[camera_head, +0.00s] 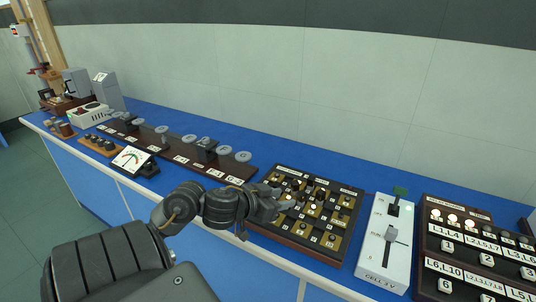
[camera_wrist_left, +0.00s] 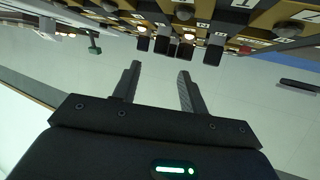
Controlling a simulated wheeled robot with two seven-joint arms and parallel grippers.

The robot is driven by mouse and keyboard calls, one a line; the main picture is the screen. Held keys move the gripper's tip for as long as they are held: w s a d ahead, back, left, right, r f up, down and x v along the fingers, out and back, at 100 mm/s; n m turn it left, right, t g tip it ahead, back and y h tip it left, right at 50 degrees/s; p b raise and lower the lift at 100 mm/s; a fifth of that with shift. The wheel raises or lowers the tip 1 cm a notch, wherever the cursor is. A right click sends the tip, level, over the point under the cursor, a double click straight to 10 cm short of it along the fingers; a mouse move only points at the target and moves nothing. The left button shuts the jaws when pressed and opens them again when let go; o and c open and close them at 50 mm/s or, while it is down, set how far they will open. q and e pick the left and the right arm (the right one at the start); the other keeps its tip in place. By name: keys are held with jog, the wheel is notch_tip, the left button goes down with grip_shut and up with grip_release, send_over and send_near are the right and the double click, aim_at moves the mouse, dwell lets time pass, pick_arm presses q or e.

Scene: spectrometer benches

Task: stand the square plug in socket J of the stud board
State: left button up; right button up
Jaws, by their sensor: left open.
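The stud board (camera_head: 331,184) is a dark board with brass-coloured plates, white letter labels, pale round studs and several black plugs. It stands on the blue bench right of centre in the head view. My left gripper (camera_head: 293,200) is over its left part. In the left wrist view the board (camera_wrist_left: 262,20) runs along the top edge, upside down. My left gripper (camera_wrist_left: 156,70) is open there, with nothing between its fingers. Several dark square-ended plugs (camera_wrist_left: 187,51) stick out of the board beyond the fingertips. I cannot tell which is the square plug, nor pick out socket J.
A white slider box (camera_head: 386,250) stands right of the board, with a dark numbered panel (camera_head: 470,245) beyond it. A long brown rail with discs (camera_head: 180,148) and a dial meter (camera_head: 133,159) lie to the left. The wall rises behind the bench.

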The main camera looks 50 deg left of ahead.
pick_arm(q)
jog(key=p+v, duration=0.3)
jog(key=v, duration=0.1)
jog(key=shift+w+r, duration=0.1)
jog(key=shift+r, duration=0.05)
jog(key=shift+s+r+p, duration=0.15)
jog(key=shift+s+p, duration=0.5)
pick_arm(e)
notch_tip(320, 180, up, 5)
jog(key=shift+w+r, duration=0.1)
jog(key=shift+w, duration=0.05)
